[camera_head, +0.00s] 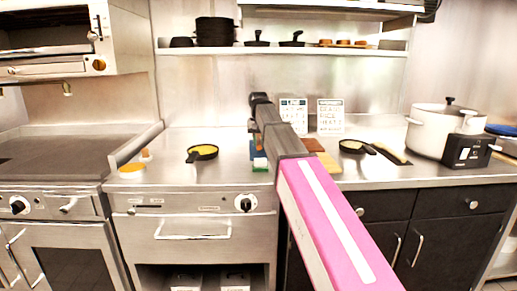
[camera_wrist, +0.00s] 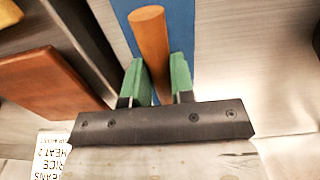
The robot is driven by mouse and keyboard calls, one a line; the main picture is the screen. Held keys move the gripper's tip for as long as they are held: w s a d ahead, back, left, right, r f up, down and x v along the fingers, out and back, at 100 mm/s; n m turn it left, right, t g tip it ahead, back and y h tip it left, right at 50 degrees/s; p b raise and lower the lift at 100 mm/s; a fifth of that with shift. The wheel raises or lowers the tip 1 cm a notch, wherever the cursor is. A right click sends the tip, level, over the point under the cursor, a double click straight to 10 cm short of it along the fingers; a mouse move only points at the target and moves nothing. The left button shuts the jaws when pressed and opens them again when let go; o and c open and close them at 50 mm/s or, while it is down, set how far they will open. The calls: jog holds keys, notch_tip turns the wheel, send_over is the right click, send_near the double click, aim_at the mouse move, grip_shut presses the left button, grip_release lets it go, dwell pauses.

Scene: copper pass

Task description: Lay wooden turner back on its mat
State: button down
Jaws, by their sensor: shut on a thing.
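The wooden turner (camera_wrist: 148,30) shows in the wrist view as a round orange-brown handle between the green fingers of my gripper (camera_wrist: 157,68). My gripper is shut on it. The rest of the turner is hidden behind the gripper. A blue mat (camera_wrist: 182,25) lies behind the handle in the wrist view; whether the turner touches it I cannot tell. In the head view my gripper (camera_head: 259,165) is low over the counter, and a sliver of the blue mat (camera_head: 253,150) shows beside my arm. The turner cannot be made out there.
A brown board (camera_head: 313,145) lies right of my arm; it looks close to the gripper in the wrist view (camera_wrist: 45,95). Two signs (camera_head: 330,116) stand behind. A pan (camera_head: 202,153) sits left, another pan (camera_head: 353,146) and a white pot (camera_head: 436,130) right. Counter between left pan and arm is clear.

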jog(key=shift+f, duration=1.5)
jog(key=shift+f, duration=0.1)
jog(key=c, duration=1)
grip_release()
